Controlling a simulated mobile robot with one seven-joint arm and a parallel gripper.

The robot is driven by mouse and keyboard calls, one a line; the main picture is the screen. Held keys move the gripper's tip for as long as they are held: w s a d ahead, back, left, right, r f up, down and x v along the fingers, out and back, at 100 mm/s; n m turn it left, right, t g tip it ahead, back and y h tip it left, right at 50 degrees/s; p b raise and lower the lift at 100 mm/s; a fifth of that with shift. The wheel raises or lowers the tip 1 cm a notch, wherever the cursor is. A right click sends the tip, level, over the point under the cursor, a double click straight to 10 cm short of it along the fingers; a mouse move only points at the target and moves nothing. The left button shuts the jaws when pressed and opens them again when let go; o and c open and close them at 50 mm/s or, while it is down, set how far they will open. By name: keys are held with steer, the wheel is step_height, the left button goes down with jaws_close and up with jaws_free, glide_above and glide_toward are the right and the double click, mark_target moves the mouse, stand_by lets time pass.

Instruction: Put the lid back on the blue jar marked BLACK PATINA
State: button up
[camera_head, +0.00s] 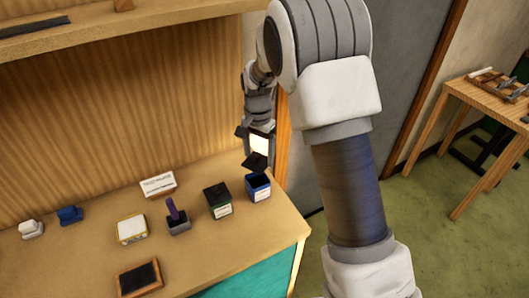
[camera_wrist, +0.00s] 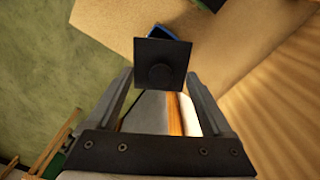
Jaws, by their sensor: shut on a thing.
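The blue jar (camera_head: 259,188) stands open near the right end of the bench; its dark inside shows. In the wrist view, only a blue edge of this jar (camera_wrist: 158,31) shows behind the lid. My gripper (camera_head: 256,153) is above the jar, shut on the black square lid (camera_head: 255,161). In the wrist view, the lid (camera_wrist: 162,52) with its round knob sits between the fingertips of my gripper (camera_wrist: 161,76). The lid is apart from the jar, just above its opening in the head view. I cannot read the jar's label.
A grey holder with a purple handle (camera_head: 175,216), a yellow-edged box (camera_head: 131,229) and a white box (camera_head: 157,185) stand further left.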

steer(key=shift+f+b, duration=2.05)
steer(key=shift+f, duration=1.1)
steer(key=shift+f, duration=0.15)
steer(key=o, duration=1.1)
steer(key=shift+r+p, duration=2.2)
steer(key=shift+r, duration=1.35)
